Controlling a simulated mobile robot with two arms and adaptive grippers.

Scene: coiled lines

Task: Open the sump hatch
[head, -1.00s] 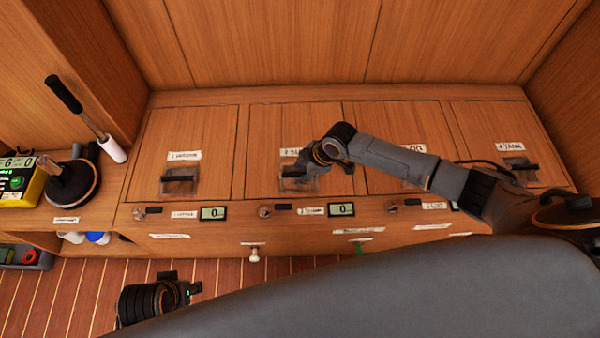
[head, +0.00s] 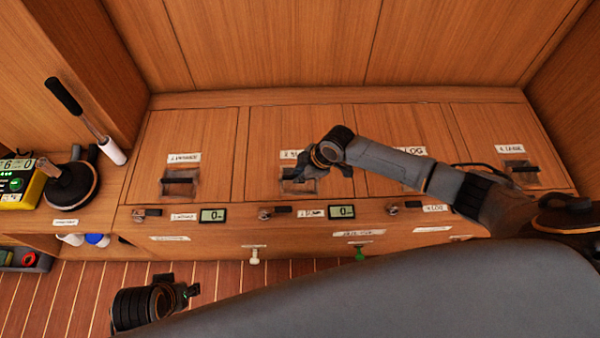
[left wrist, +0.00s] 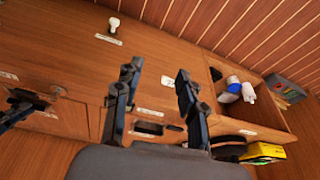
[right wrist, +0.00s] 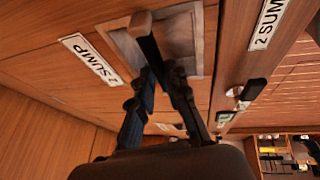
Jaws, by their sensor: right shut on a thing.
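The sump hatch (head: 265,145) is the second wooden lid from the left on the bench top, labelled "2 SUMP" in the right wrist view (right wrist: 92,60). It looks flush with its neighbours. Its dark bar handle (right wrist: 147,42) crosses a recessed metal plate. My right gripper (head: 305,178) is at this handle and hides most of it in the head view. In the right wrist view its fingers (right wrist: 162,75) are closed on the handle's near end. My left gripper (head: 187,287) hangs low over the floor, in front of the bench; its fingers (left wrist: 157,78) are apart and empty.
Other hatches (head: 182,135) lie on both sides. A latch with a black lever (head: 275,211) and small displays (head: 341,211) line the bench's front edge. A winch with an upright handle (head: 72,185) stands at left. The floor (head: 60,290) before the bench is clear.

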